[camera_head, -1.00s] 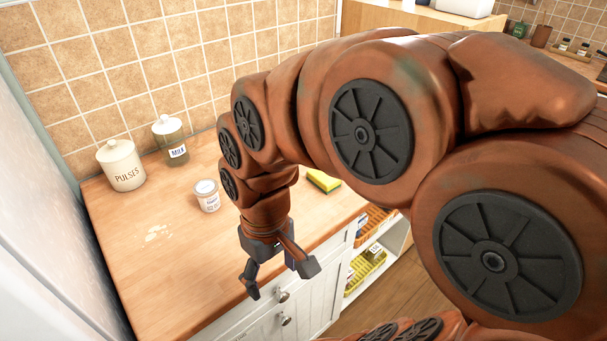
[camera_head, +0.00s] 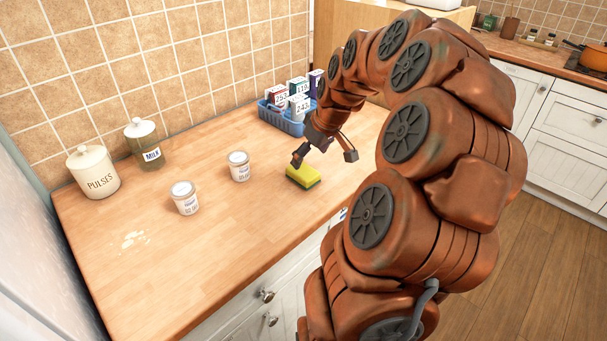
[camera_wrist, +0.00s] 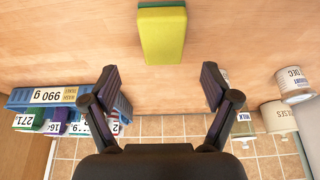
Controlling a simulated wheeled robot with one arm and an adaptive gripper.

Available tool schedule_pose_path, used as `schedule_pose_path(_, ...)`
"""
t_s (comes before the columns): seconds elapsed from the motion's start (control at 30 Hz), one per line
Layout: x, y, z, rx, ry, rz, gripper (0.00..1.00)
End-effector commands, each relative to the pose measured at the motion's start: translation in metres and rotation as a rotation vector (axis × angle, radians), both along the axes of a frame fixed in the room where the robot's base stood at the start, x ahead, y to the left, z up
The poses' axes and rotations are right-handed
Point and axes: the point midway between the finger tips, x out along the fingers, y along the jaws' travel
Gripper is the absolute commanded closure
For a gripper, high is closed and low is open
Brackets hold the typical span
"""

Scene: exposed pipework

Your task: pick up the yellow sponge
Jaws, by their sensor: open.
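The yellow sponge (camera_head: 302,176) with a green layer lies on the wooden counter in the head view, near its front edge. In the wrist view the sponge (camera_wrist: 163,36) is at the top centre, its yellow face towards the camera. My gripper (camera_head: 325,157) is above the counter, close to the sponge and apparently just behind it. In the wrist view the two fingers of my gripper (camera_wrist: 160,88) are spread wide, with the sponge beyond the gap between them. Nothing is held. The gap in height between fingers and sponge cannot be told exactly.
Two small white tins (camera_head: 239,166) (camera_head: 185,198) stand left of the sponge. A blue basket (camera_head: 282,120) with several boxes stands behind my gripper. A PULSES jar (camera_head: 93,172) and a MILK jar (camera_head: 144,143) stand by the tiled wall. The counter between the tins and sponge is clear.

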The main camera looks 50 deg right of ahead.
Motion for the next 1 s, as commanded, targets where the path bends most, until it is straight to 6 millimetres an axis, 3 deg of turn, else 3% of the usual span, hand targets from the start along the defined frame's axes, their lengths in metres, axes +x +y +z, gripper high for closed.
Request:
schedule_pose_path(0.37,0.008,0.002,-0.026,0.006,0.006,0.000,0.14)
schedule_pose_path(0.7,0.021,0.003,-0.061,0.005,0.005,0.002,0.14)
schedule_pose_path(1.0,0.022,0.003,-0.064,0.003,0.003,0.001,0.17)
